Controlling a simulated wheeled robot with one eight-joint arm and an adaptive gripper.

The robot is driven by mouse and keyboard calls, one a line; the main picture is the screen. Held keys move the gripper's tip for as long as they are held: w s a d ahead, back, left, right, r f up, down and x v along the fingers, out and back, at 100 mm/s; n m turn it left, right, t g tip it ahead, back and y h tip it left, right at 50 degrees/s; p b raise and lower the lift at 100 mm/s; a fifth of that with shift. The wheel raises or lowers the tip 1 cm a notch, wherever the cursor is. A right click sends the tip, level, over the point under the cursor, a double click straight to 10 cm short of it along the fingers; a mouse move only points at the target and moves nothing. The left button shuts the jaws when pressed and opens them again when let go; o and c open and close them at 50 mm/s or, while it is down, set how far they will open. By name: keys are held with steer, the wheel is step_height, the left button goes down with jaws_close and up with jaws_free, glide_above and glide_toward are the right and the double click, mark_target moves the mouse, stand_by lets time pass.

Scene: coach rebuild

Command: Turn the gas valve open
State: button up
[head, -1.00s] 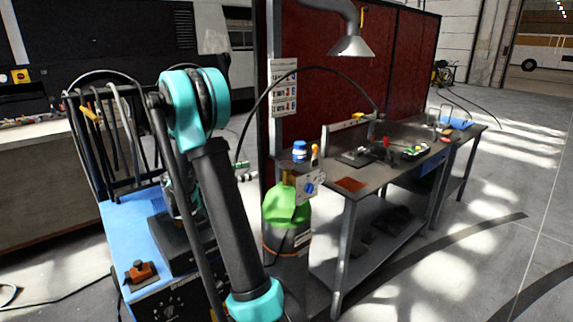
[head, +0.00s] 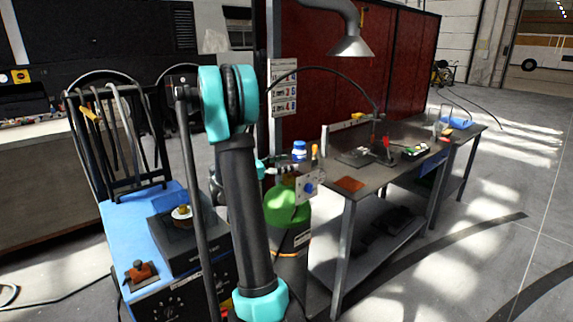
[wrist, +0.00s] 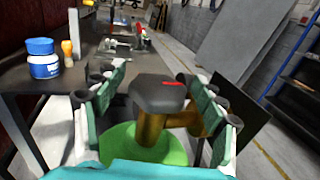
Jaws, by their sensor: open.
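The gas valve (wrist: 157,95) has a dark grey knob with a red mark on a brass body with a side outlet. It stands upright on the green top of the gas cylinder (wrist: 118,140). The cylinder also shows in the head view (head: 287,207), partly behind my arm. My gripper (wrist: 152,84) is open, with one finger to the left of the knob and one to the right. I see gaps between the knob and both fingers. In the head view my arm hides most of the gripper and the valve.
A metal workbench (head: 348,205) with tools stands right of the cylinder. A blue-and-white jar (wrist: 43,58) and a small wooden-coloured object (wrist: 68,50) sit near its edge. A blue cart (head: 120,212) stands left of my arm. Open floor lies to the right.

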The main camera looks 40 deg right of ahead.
steer(key=shift+c, duration=0.2)
steer(key=c, duration=1.1)
steer(key=shift+c, duration=0.2)
steer(key=shift+n+t, duration=0.4)
steer(key=shift+t, duration=0.2)
steer(key=n+t, duration=0.2)
steer(key=t, duration=0.2)
steer(key=n+t, duration=0.3)
steer(key=t, duration=0.1)
steer(key=shift+s+y, duration=0.2)
steer(key=shift+y, duration=0.1)
steer(key=n+t+y, duration=0.1)
steer(key=n+t, duration=0.1)
steer(key=t, duration=0.1)
steer(key=n+t+y, duration=0.2)
steer(key=shift+d+t, duration=0.1)
steer(key=shift+t, duration=0.3)
steer(key=shift+w+n+t+y, duration=0.15)
steer(key=shift+n+t+y, duration=0.95)
steer(key=shift+n+y, duration=0.1)
steer(key=shift+y, duration=0.3)
steer(key=o, duration=1.2)
